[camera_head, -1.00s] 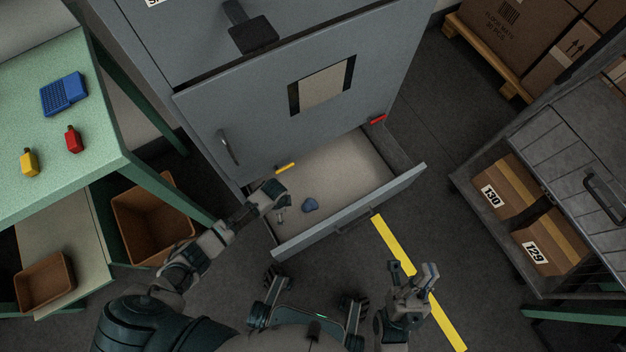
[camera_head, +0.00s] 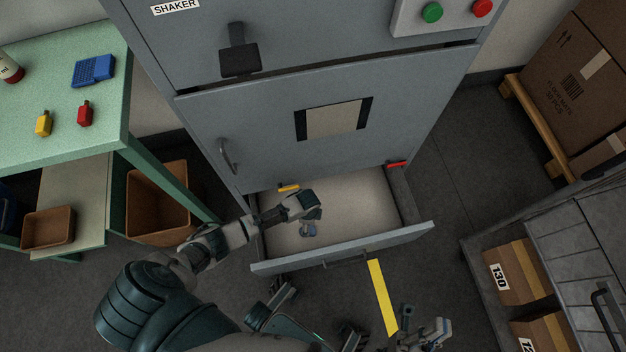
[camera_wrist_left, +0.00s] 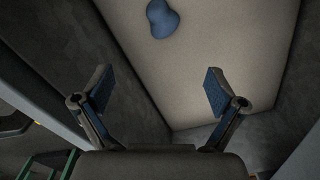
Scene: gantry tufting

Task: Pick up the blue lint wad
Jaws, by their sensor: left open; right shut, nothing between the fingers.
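The blue lint wad (camera_wrist_left: 162,19) is a small rounded lump on the pale floor of the open drawer (camera_wrist_left: 235,60), near the top edge of the left wrist view. My left gripper (camera_wrist_left: 158,85) is open and empty, its two fingers apart, with the wad beyond the fingertips. In the head view this gripper (camera_head: 308,229) is over the drawer, and I cannot clearly tell the wad from its fingers. My right gripper (camera_head: 424,332) is shut and empty, outside the drawer near the bottom of the head view.
The drawer's front panel (camera_head: 400,241) and side walls stand up around its floor. The grey shaker cabinet (camera_head: 270,125) rises behind. A green table (camera_head: 60,140) with bottles is at left, above a brown bin (camera_head: 160,205). A shelf with boxes (camera_head: 510,272) is at right.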

